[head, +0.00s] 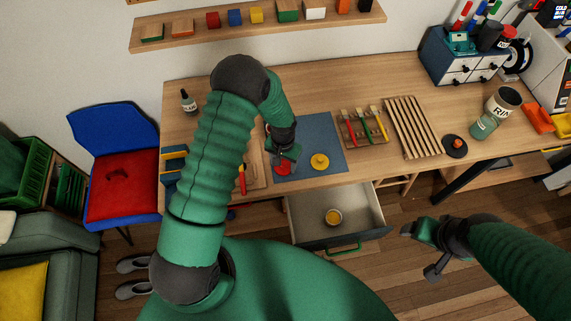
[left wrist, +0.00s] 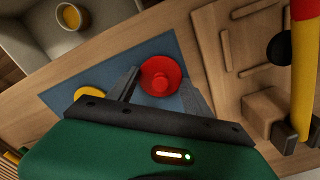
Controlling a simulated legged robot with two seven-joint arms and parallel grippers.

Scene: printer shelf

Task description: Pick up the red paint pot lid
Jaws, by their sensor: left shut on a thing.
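The red paint pot lid (head: 282,169) is round with a small knob, over the blue mat (head: 322,134) near the table's front edge. My left gripper (head: 284,157) is shut on it. In the left wrist view the red lid (left wrist: 160,76) shows between the two dark fingers of my left gripper (left wrist: 158,84). I cannot tell if the lid touches the mat. A yellow lid (head: 320,161) lies on the mat just right of it. My right gripper (head: 410,229) hangs in front of the table, away from the lids; its finger opening is unclear.
An open drawer (head: 372,212) below the mat holds a small pot with yellow contents (head: 333,217). A wooden tray with brushes (head: 347,133) and a slatted rack (head: 412,127) stand right of the mat. A wooden board (left wrist: 215,45) lies close beside my left gripper.

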